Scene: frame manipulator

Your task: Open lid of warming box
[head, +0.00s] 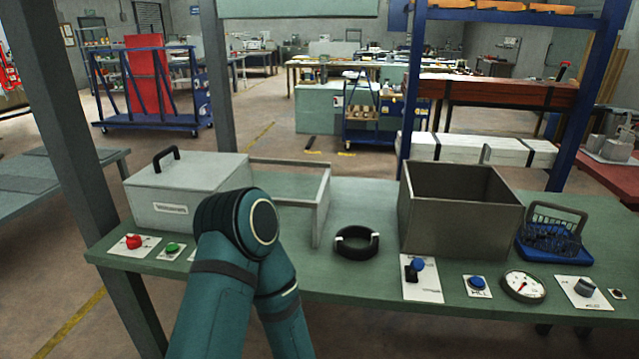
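The warming box looks to be the light grey metal box (185,205) at the left of the green workbench. Its flat lid (190,172) carries a black handle (166,156) and lies level on top. A label is on the front wall. A low, open-topped grey compartment (320,205) adjoins it on the right; I cannot tell whether both are one unit. My teal arm rises from the bottom of the view and its bent joint covers the box's front right corner. Neither gripper shows; any gripper on this arm is hidden or out of frame.
On the workbench (350,290) stand a black ring-shaped coil (356,242), an open dark metal bin (455,225) and a blue wire basket (553,235). A red button (133,241), a green button (172,248) and a gauge (523,286) line the front edge. Posts flank the bench.

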